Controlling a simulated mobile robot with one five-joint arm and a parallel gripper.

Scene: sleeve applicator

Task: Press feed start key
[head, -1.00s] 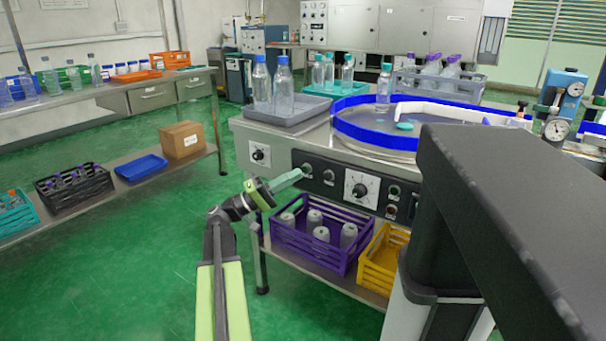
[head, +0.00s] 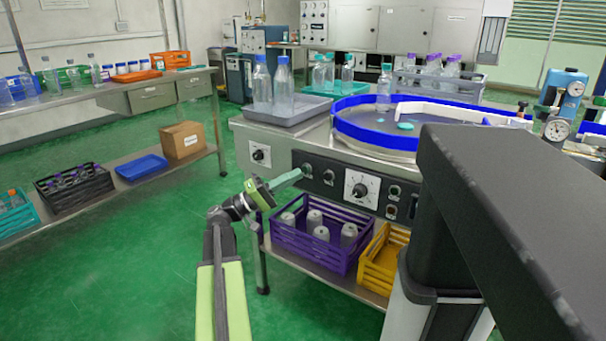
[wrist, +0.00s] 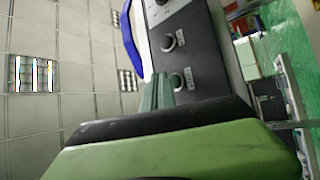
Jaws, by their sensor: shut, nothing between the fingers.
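The black control panel (head: 340,203) is on the front of the steel machine. A round key (head: 307,170) sits at its left end; I cannot read its label. My gripper (head: 298,174) is shut and empty, its green fingers reaching up and right to this key. The tips are at or very close to it; I cannot tell whether they touch. In the wrist view, the fingers (wrist: 158,92) overlap the panel, beside a round control (wrist: 178,81) that they partly cover. Another round control (wrist: 171,42) is clear of them.
A dial (head: 360,190) and several small controls lie farther right on the panel. A purple crate (head: 318,247) with pale cylinders and a yellow crate (head: 378,272) stand on the shelf below. Blue-capped bottles stand on a grey tray (head: 290,116) above.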

